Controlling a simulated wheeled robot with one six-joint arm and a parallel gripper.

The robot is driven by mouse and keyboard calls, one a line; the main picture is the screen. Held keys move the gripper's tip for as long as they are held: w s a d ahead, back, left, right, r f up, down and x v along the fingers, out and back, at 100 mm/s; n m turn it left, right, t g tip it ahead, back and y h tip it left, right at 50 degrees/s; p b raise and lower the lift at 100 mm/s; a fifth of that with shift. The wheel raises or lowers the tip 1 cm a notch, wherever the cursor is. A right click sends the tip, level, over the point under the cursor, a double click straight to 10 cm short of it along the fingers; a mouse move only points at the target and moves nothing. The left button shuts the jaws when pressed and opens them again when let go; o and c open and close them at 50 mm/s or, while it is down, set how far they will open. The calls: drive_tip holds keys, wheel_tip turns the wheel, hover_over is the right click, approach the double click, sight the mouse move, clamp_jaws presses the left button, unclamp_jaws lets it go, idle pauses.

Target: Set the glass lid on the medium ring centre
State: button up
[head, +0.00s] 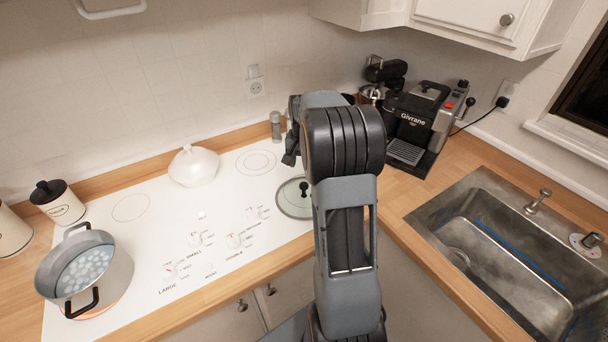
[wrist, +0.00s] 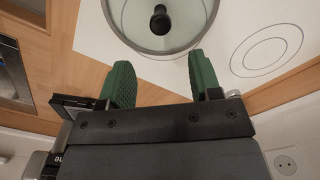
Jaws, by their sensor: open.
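The glass lid (head: 291,206), a clear disc with a pale rim and black knob, lies at the right end of the white cooktop (head: 215,262). In the wrist view the lid (wrist: 189,30) is just beyond my green fingertips, its knob (wrist: 160,18) roughly in line with the gap. Bare ring marks show at the back right (head: 256,162) and left (head: 131,207). I cannot tell which ring is the medium one.
A white lidded dish (head: 193,167) stands at the back. Printed dials (head: 234,240) lie along the front. A coffee machine (head: 418,125) and sink (head: 500,240) are on the right.

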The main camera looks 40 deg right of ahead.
drive_tip(key=s+a+r+n+t, duration=0.1)
drive_tip(key=s+a+r+n, duration=0.25)
drive_tip(key=a, duration=0.35)
drive_tip(key=s+a+r+n+t, duration=0.2)
drive_tip(key=s+a+r, duration=0.25)
drive_tip(key=a, duration=0.25)
drive_tip(key=s+a+n+t, duration=0.1)
drive_tip(key=s+a+n, duration=0.3)
drive_tip(key=s+a, duration=0.3)
drive_tip(key=s, duration=0.2)
drive_tip(key=shift+s+f+t, duration=0.3)
drive_tip(key=shift+f+t, duration=0.05)
drive_tip(key=shift+t, duration=0.05)
drive_tip(key=shift+c, duration=0.4)
